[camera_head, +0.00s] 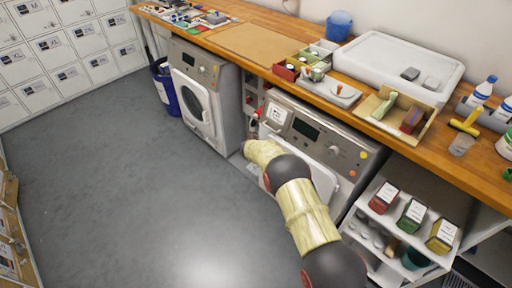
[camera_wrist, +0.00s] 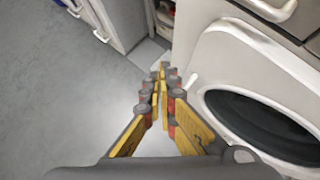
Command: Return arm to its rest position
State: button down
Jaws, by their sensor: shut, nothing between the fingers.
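My arm (camera_head: 300,205) reaches forward over the grey floor, in front of the right-hand machine (camera_head: 315,130). In the wrist view my gripper (camera_wrist: 163,72) has its yellow and grey fingers together at the tips, with nothing between them. It points down toward the floor, beside the white machine's round dark door (camera_wrist: 265,120). In the head view the gripper is mostly hidden, beyond the wrist at the machine's front.
Open shelves (camera_head: 400,225) with small boxes stand at the right. The left machine (camera_head: 205,95) and a blue bin (camera_head: 165,85) stand farther back. The floor (camera_head: 110,190) at left is clear.

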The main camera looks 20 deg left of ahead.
jog(key=shift+s+a+r+p, duration=0.2)
jog(key=shift+s+a+r, duration=0.1)
jog(key=shift+s+r, duration=0.35)
jog(key=shift+s+a+r+p, duration=0.15)
jog(key=shift+s+a+r, duration=0.1)
jog(key=shift+s+r, duration=0.3)
